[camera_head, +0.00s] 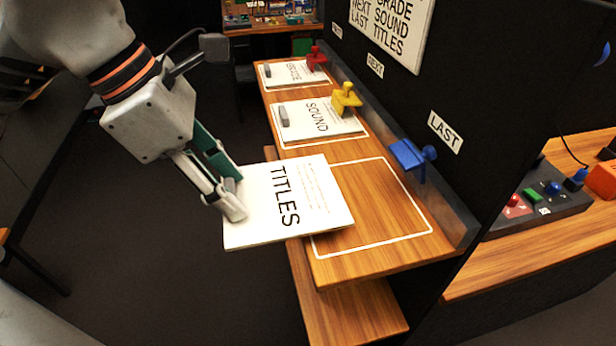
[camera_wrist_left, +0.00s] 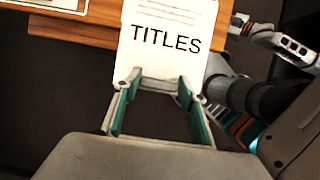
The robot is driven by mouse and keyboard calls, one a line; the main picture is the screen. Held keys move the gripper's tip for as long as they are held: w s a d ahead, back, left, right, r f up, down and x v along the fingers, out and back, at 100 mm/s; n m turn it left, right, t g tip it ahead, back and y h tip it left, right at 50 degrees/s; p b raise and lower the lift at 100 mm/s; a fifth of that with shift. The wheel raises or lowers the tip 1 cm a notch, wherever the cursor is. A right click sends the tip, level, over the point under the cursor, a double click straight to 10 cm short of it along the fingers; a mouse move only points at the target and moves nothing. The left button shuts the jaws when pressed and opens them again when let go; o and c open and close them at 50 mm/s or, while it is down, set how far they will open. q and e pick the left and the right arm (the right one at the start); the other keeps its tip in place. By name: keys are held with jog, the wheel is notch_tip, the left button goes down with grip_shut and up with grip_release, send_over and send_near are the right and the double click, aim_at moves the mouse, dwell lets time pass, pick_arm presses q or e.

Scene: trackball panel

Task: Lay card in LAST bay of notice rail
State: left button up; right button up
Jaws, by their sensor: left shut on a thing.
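The white TITLES card (camera_head: 300,205) is held by my left gripper (camera_head: 232,198), which is shut on its left edge. The card's right part overlaps the near bay outline in the picture; its left part juts out past the shelf edge. I cannot tell whether it touches the wood. The card also shows in the left wrist view (camera_wrist_left: 165,40), between the fingertips (camera_wrist_left: 160,85). The LAST bay (camera_head: 375,225) is a white outline on the wooden rail, beside the LAST label (camera_head: 445,132) and a blue clip (camera_head: 410,157). Part of my right arm seems visible in the left wrist view.
The SOUND card (camera_head: 335,122) lies in the middle bay by a yellow clip (camera_head: 346,98). Another card (camera_head: 285,75) lies in the far bay by a red clip (camera_head: 317,57). A black upright panel (camera_head: 480,60) stands along the rail's right side. A lower wooden shelf (camera_head: 345,310) lies beneath.

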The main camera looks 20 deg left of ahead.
aim_at(314, 188)
pick_arm(q)
jog(key=w+d, duration=0.2)
jog(key=d, duration=0.1)
jog(key=w+d, duration=0.2)
jog(key=d, duration=0.1)
jog(key=w+d, duration=0.2)
jog(key=shift+d, duration=0.4)
jog(key=shift+w+d, duration=0.35)
jog(key=shift+d, duration=0.15)
notch_tip(314, 188, down, 3)
jog(key=shift+f, duration=0.3)
pick_arm(e)
jog(key=shift+f, duration=0.1)
